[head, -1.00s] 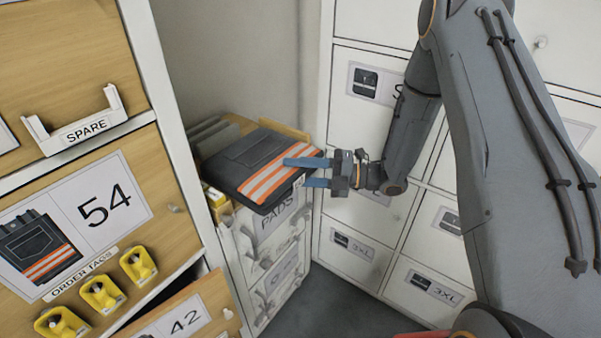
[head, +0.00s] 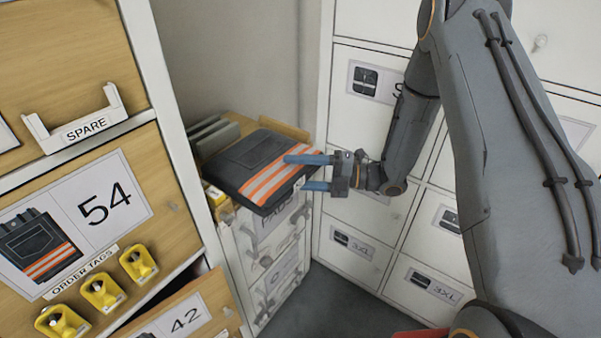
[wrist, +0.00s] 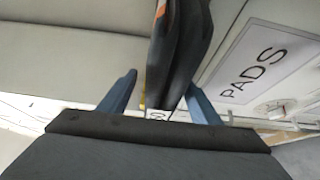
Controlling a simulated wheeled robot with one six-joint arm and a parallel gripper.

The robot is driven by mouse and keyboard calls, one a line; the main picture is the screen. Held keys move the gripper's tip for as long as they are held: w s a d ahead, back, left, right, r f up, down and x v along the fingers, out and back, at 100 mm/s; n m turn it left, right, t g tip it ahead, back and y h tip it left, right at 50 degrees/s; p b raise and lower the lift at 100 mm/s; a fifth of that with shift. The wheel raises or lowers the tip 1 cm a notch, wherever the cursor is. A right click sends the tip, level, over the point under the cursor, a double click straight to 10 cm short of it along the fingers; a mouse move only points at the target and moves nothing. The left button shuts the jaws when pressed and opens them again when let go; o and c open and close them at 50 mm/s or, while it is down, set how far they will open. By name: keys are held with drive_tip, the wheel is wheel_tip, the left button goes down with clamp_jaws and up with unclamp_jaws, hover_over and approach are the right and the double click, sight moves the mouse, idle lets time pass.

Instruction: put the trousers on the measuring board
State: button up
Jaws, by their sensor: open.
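The trousers (head: 248,165) are a folded dark bundle with orange and pale stripes. They lie on top of the small cabinet in the corner, their front edge over its PADS label. My gripper (head: 318,172) is at their right end, open, with one blue finger above and one below the edge. In the wrist view the trousers (wrist: 175,60) show edge-on between the two fingers of my gripper (wrist: 160,95), with gaps on both sides. I cannot make out a measuring board in these views.
The small cabinet (head: 285,255) has protruding handles. Grey slabs (head: 213,135) stand behind the trousers. At left is a wooden drawer unit with a SPARE holder (head: 75,122), yellow order tags (head: 138,263) and an ajar 42 drawer (head: 190,315). White lockers (head: 365,215) stand close behind my gripper.

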drive_tip(key=s+d+b, duration=0.1)
drive_tip(key=d+b, duration=0.1)
drive_tip(key=d, duration=1)
drive_tip(key=shift+s, duration=0.35)
